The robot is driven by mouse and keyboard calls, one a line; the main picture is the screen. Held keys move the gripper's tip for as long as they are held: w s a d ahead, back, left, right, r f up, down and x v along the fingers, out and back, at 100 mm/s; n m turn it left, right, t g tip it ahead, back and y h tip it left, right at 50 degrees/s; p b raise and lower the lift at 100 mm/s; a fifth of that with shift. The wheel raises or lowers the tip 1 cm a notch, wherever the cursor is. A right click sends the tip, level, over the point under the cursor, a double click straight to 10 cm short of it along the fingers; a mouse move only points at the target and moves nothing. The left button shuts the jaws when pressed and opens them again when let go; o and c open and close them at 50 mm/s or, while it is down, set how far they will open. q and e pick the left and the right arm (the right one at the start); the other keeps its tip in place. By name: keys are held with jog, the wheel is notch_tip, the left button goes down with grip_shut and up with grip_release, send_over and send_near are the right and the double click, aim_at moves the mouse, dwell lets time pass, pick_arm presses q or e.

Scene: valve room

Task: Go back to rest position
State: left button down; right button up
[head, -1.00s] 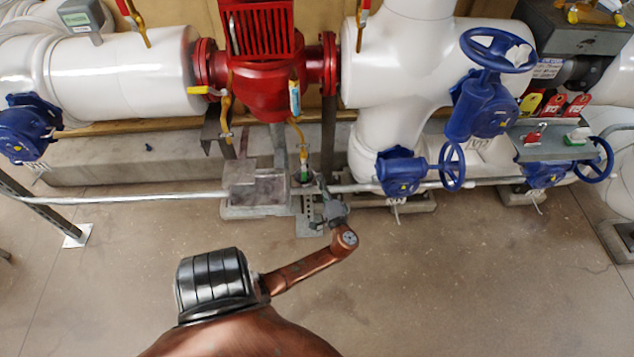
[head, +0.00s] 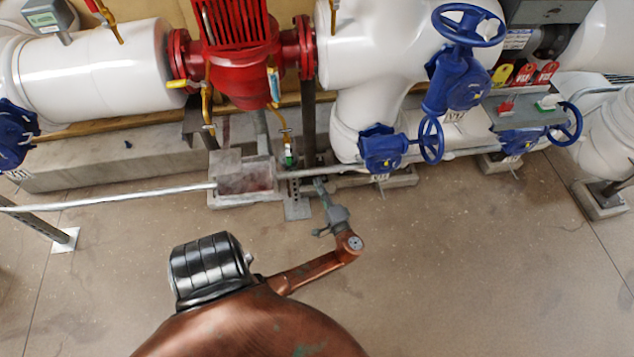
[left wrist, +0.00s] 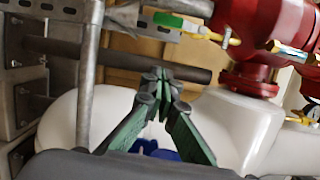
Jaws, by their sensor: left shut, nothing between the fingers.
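My left gripper (head: 319,187) is at the end of my copper arm, just in front of the silver rail. In the left wrist view its green-padded fingers (left wrist: 163,75) are shut with nothing between them. A small valve with a green handle (head: 288,157) hangs below the red valve body, behind and to the left of the gripper. The green handle (left wrist: 182,25) also shows at the top of the left wrist view, apart from the fingertips. My right gripper is in neither view.
A silver rail (head: 120,200) runs across at low height. Behind it stand the red valve body (head: 240,65), white pipes (head: 110,68) and blue handwheels (head: 468,25). A concrete box (head: 232,196) sits on the floor. The front floor (head: 480,270) is clear.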

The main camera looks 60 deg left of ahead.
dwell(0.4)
